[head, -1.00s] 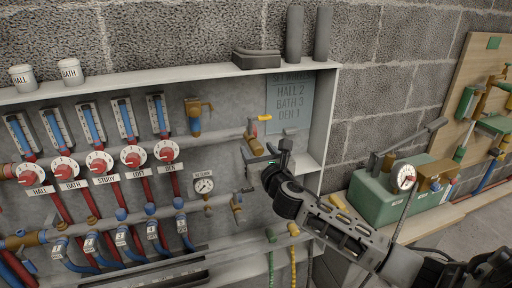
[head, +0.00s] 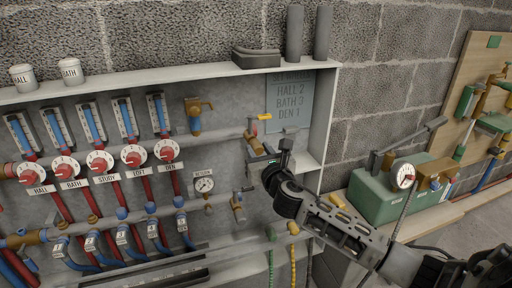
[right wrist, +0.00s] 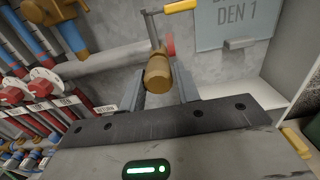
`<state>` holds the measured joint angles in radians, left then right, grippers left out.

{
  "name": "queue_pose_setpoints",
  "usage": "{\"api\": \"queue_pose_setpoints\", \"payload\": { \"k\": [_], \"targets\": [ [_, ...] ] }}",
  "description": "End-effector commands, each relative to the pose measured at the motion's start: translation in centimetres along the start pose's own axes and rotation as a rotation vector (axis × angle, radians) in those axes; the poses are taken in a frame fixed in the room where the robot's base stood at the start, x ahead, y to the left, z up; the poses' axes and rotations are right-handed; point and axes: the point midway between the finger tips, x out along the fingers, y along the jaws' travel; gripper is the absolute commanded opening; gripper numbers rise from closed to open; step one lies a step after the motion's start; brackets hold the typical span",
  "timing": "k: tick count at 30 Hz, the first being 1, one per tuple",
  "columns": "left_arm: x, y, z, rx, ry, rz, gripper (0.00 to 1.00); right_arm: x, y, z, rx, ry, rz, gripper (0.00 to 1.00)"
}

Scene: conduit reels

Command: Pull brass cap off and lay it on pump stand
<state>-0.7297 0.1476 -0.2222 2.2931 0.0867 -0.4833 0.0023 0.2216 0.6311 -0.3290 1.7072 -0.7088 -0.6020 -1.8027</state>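The brass cap (head: 253,146) is at the right end of the upper grey manifold pipe, below a yellow-handled valve (head: 264,117). In the right wrist view the brass cap (right wrist: 157,76) shows between the two grey fingers of my right gripper (right wrist: 161,80), with a gap visible on its right side. The right gripper (head: 258,158) is open at the cap in the head view, its fingers partly hidden. A green pump (head: 390,190) with a gauge and lever stands on a light ledge (head: 440,215) at the right. My left gripper is out of view.
A wooden board with fittings (head: 470,90) hangs behind the ledge.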

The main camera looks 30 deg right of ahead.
Motion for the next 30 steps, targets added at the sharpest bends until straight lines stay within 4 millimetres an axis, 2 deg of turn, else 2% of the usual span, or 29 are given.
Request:
{"api": "queue_pose_setpoints", "payload": {
  "k": [1, 3, 8, 30],
  "targets": [
    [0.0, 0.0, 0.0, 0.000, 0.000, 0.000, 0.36, 0.0, 0.2, 0.0, 0.001, -0.001, 0.006, 0.14],
    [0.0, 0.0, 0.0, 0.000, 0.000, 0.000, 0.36, 0.0, 0.2, 0.0, 0.001, -0.001, 0.006, 0.00],
    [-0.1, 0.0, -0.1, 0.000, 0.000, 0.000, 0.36, -0.2, 0.2, 0.1, 0.001, -0.001, 0.006, 0.00],
    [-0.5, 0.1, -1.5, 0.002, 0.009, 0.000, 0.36, -3.1, 0.1, 0.1, 0.000, 0.000, 0.005, 0.00]
  ]
}}
